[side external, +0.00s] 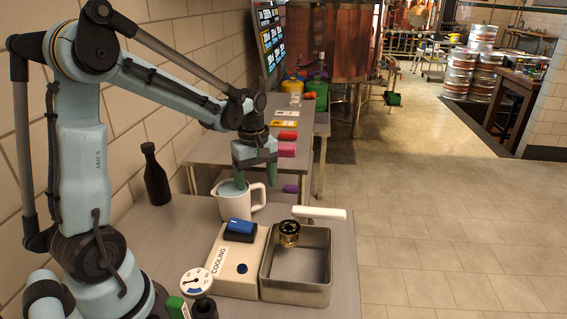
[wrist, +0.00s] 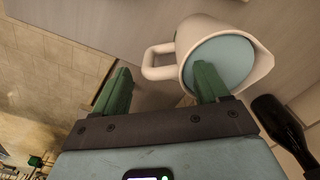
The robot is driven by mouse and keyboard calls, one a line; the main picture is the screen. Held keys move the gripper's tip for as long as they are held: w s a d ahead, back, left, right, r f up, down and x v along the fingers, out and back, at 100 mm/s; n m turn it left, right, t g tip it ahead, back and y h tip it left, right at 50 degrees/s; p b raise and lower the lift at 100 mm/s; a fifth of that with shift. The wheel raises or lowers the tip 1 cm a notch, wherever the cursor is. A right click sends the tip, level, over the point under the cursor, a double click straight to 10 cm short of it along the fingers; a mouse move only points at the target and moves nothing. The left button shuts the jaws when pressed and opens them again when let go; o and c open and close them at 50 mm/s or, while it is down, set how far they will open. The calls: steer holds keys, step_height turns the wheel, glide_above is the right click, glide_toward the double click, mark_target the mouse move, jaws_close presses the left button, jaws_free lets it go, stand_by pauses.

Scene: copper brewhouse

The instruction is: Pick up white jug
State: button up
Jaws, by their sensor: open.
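The white jug (side external: 232,207) stands upright on the grey bench, its handle pointing right in the side view. Its inside shows light blue. My gripper (side external: 256,178) is above the jug's handle side, pointing down, with its green fingers apart and nothing held. One finger is over the jug's mouth and the other is out past the handle. In the wrist view the jug (wrist: 200,24) shows its handle between the two fingers of my gripper (wrist: 163,74). I cannot tell whether a fingertip is below the rim.
A dark bottle (side external: 155,176) stands left of the jug, by the wall. A dial gauge (side external: 196,282) stands at the front.

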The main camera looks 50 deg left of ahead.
steer(key=shift+f, duration=2.4)
steer(key=c, duration=1.2)
